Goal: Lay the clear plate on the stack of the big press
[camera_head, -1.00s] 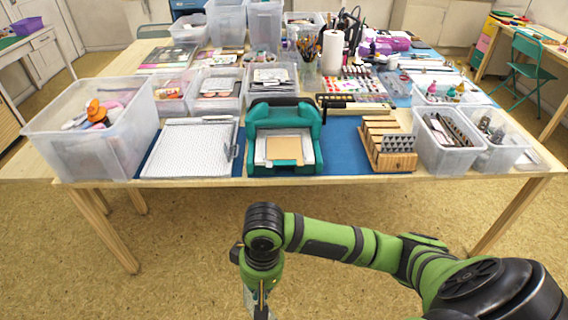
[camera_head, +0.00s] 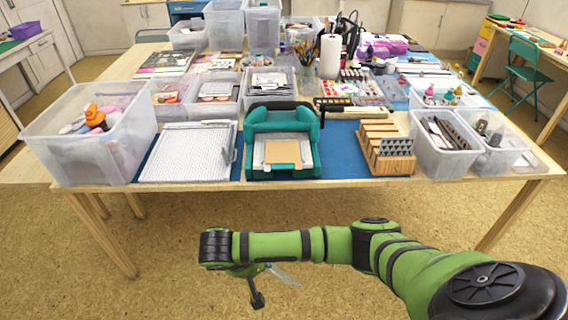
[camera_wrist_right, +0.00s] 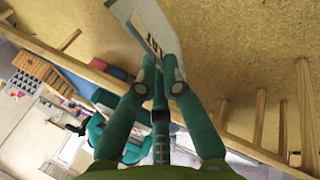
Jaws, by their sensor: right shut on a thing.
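The big press (camera_head: 285,118) is teal and stands near the front edge of the table, with its open side facing me. Its stack shows a tan sheet (camera_head: 283,152) on paler layers. My right gripper (camera_head: 260,270) hangs in front of the table, low over the floor, apart from the press. It is shut on the clear plate (camera_head: 286,275), which sticks out to the right, tilted. In the right wrist view the plate (camera_wrist_right: 150,30) is see-through with dark lettering, and the fingers (camera_wrist_right: 160,78) pinch its edge. My left gripper is not in view.
A white gridded board (camera_head: 187,153) lies left of the press, and a wooden rack (camera_head: 385,150) stands to its right. Clear bins (camera_head: 92,135) stand at the left end, others (camera_head: 443,145) at the right. The floor before the table is free.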

